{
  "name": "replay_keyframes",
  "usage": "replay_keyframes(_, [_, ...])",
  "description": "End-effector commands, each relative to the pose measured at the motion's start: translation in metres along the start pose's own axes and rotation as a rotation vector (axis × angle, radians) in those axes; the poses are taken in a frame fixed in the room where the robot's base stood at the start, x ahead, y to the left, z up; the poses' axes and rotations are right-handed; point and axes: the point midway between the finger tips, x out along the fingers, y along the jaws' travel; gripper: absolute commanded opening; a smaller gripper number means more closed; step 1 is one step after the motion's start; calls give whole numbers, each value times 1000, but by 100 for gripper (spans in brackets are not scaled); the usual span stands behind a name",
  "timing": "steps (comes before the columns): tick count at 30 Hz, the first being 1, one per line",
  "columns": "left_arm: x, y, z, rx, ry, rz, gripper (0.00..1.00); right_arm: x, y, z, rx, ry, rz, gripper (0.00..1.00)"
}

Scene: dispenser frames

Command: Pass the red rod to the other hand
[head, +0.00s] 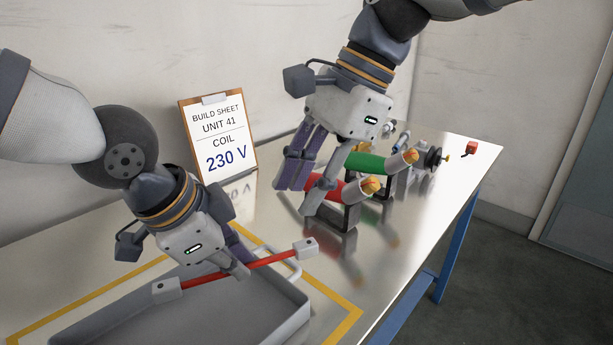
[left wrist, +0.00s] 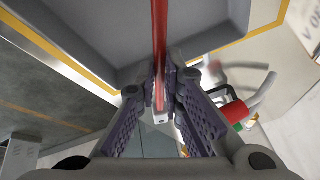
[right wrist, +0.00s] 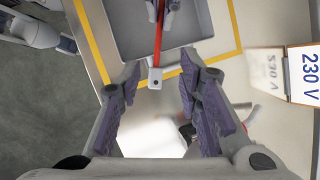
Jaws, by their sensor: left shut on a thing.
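The red rod (head: 266,260) has a pale grey block at each end. My left gripper (head: 235,266) is shut on its middle part and holds it above the grey tray (head: 287,312). The rod also shows between the left fingers in the left wrist view (left wrist: 160,45). My right gripper (head: 298,198) is open and empty, above and behind the rod's right end. In the right wrist view, the rod's near end block (right wrist: 155,78) appears between the open right fingertips (right wrist: 160,82), apart from both; its depth is hard to tell.
A red coil (head: 328,190) and a green coil (head: 366,163) stand on dark supports beside my right gripper. A clipboard reading 230 V (head: 220,138) leans at the wall. Yellow tape (head: 345,322) surrounds the tray. A small red part (head: 472,148) lies near the table's far right edge.

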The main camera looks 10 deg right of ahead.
Motion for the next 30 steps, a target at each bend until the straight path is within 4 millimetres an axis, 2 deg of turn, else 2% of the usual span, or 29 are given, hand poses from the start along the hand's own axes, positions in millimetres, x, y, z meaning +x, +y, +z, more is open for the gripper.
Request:
replay_keyframes(2, [1, 0, 0, 0, 0, 1, 0, -2, -3, -2, 15, 10, -12, 32])
replay_keyframes(5, [1, 0, 0, -1, 0, 1, 0, 11, -4, -3, 20, 12, -10, 32])
replay_keyframes(12, [1, 0, 0, -1, 0, 1, 0, 71, -3, -3, 18, 9, -7, 32])
replay_keyframes(18, [0, 0, 0, 0, 0, 1, 0, 105, -5, -3, 18, 10, -11, 32])
replay_keyframes(22, [0, 0, 0, 0, 0, 0, 0, 114, -5, -3, 17, 10, -13, 32])
replay_keyframes(29, [0, 0, 0, 0, 0, 0, 0, 115, -5, -3, 17, 10, -13, 32])
replay_keyframes(30, [0, 0, 0, 0, 0, 0, 0, 115, -5, -3, 17, 10, -13, 28])
